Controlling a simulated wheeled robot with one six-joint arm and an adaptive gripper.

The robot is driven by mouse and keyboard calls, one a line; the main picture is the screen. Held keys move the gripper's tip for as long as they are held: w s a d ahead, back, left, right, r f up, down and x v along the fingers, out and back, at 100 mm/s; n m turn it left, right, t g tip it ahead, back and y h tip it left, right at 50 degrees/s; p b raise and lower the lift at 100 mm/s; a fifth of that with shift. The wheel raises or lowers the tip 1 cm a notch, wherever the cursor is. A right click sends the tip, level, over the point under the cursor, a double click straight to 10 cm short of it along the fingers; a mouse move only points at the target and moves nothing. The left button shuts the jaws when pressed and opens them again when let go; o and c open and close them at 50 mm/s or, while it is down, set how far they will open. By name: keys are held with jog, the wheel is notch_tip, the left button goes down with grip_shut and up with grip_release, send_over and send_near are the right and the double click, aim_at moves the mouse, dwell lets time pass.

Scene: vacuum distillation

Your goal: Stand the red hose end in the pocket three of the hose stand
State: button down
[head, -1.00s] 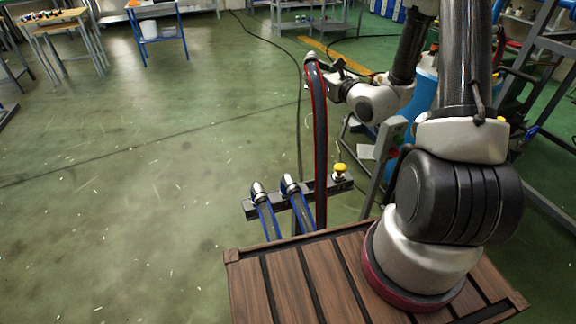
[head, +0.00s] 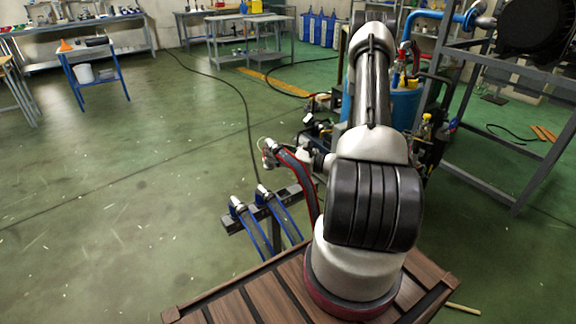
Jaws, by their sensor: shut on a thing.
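The red hose (head: 308,187) curves up from beside my arm, and its silver end (head: 270,150) sits at the upper left of the curve. My gripper (head: 290,154) is shut on the red hose near this end and holds it above the hose stand. The hose stand (head: 236,224) is a dark bar in front of my wooden deck. Two blue hoses (head: 250,222) (head: 280,210) with silver ends stand in its left and middle places. The stand's right part is hidden behind the red hose and my arm. The fingers are small and partly hidden.
A frame with blue pipe, a blue drum (head: 404,104) and black hoses stands behind and right of my arm. A grey steel frame (head: 490,180) is at the right. Benches (head: 250,45) line the back.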

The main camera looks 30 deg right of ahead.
jog(key=shift+n+g+y, duration=0.4)
jog(key=shift+g+y, duration=0.1)
jog(key=shift+y, duration=0.1)
jog(key=s+d+f, duration=0.1)
jog(key=s+d, duration=0.1)
jog(key=s, duration=0.1)
jog(key=s+d+f, duration=0.1)
jog(key=shift+s+f, duration=0.15)
jog(key=shift+f, duration=0.2)
jog(key=shift+d, duration=0.1)
jog(key=shift+f, duration=2.9)
jog(key=shift+f, duration=2.2)
jog(key=c, duration=1)
grip_release()
jog(key=v, duration=1.2)
jog(key=shift+f, duration=0.15)
